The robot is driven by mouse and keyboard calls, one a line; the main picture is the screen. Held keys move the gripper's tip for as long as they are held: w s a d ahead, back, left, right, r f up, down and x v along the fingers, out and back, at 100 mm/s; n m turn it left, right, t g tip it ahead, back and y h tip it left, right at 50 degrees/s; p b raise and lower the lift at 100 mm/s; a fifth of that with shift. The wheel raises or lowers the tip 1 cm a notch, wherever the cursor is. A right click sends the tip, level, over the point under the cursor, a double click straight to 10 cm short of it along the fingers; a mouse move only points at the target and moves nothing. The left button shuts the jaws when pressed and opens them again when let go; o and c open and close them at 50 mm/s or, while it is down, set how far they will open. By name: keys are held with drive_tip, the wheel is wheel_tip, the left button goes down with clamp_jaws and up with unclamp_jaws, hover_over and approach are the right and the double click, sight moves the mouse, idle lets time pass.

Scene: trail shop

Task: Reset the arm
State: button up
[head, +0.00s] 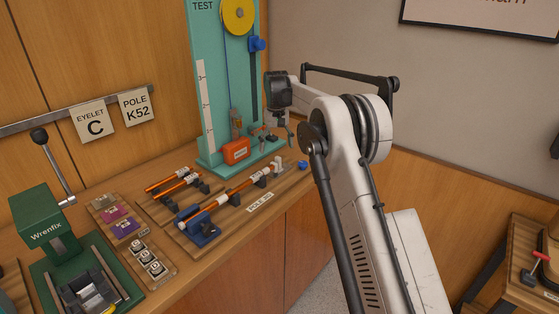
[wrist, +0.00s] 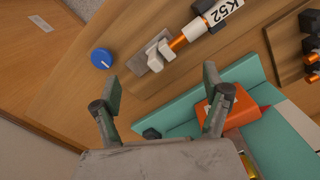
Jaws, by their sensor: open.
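My gripper (wrist: 158,110) is open and empty in the wrist view, its two fingers apart over the bench top. In the head view my gripper (head: 283,128) shows small and partly hidden in front of the teal test stand (head: 209,120). Below the fingers in the wrist view are a blue knob (wrist: 101,58) and a white clamp end (wrist: 160,51) of the fixture holding the orange pole with the K52 label (wrist: 222,12). The gripper appears apart from them. The orange box (wrist: 228,104) lies beside the right finger in the wrist view.
A green Wrenfix press (head: 45,228) stands at the left of the bench. Trays of small parts (head: 118,215) and racks with orange poles (head: 172,181) lie along it. Cards hang on a wall rail (head: 50,123). A wooden side table (head: 520,262) stands at the right.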

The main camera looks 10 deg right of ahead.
drive_tip(key=s+d+r+t+b, duration=0.1)
drive_tip(key=s+r+t, duration=0.1)
drive_tip(key=s+r, duration=0.85)
drive_tip(key=s+d+r+t, duration=0.1)
drive_tip(key=s+r, duration=0.6)
drive_tip(key=s, duration=0.6)
drive_tip(key=s+d+f+m+t+b, duration=0.1)
drive_tip(key=s+f+t, duration=0.1)
drive_tip(key=s, duration=1.5)
drive_tip(key=s+f+t, duration=0.2)
drive_tip(key=s+f, duration=0.7)
drive_tip(key=s, duration=0.5)
drive_tip(key=shift+d+m+b, duration=0.35)
drive_tip(key=shift+m+b, duration=0.05)
drive_tip(key=shift+c, duration=0.3)
